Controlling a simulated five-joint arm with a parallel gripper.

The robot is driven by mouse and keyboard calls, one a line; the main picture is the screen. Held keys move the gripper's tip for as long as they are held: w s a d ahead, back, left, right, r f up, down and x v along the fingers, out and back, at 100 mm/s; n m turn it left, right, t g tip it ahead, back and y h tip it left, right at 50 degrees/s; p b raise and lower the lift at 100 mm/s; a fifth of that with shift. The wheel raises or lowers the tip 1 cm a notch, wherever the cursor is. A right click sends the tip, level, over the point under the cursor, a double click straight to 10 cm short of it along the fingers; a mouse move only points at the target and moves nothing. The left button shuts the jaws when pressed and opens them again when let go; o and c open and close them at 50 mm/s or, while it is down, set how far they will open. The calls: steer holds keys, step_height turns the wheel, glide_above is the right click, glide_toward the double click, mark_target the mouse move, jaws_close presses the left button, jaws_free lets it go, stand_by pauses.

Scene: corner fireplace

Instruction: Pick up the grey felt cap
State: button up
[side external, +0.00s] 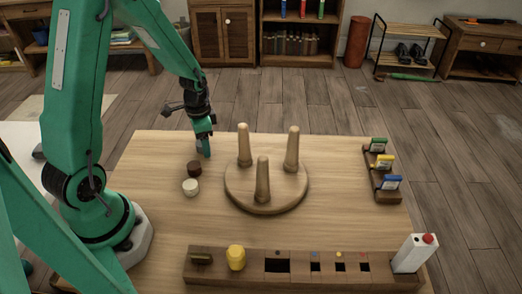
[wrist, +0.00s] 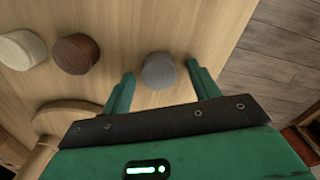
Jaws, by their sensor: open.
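The grey felt cap (wrist: 158,71) is a short round piece on the wooden table, seen in the wrist view just ahead of my gripper (wrist: 161,88). The two green fingers are apart, one on each side of the cap. They do not appear to touch it, and a gap shows between cap and palm. In the side external view my gripper (side external: 204,145) points down near the table's back left part. There its fingers mostly cover the cap, so the cap is hard to make out.
A brown cap (side external: 194,169) and a cream cap (side external: 190,187) lie beside my gripper. A round base with three wooden pegs (side external: 263,180) stands to the right. A slotted wooden block (side external: 290,267) runs along the front, and a small rack (side external: 383,172) stands at the right.

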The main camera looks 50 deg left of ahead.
steer(key=c, duration=0.9)
steer(key=shift+r, duration=0.15)
steer(key=shift+r, duration=0.75)
steer(key=r, duration=0.1)
steer(key=d+r, duration=0.1)
steer(key=r, duration=0.1)
steer(key=s+d+r, duration=0.2)
steer(key=d+r, duration=0.4)
steer(key=d, duration=0.4)
steer(key=shift+s+d, duration=0.15)
steer(key=shift+d, duration=0.1)
steer(key=shift+r, duration=0.1)
steer(key=shift+r, duration=0.15)
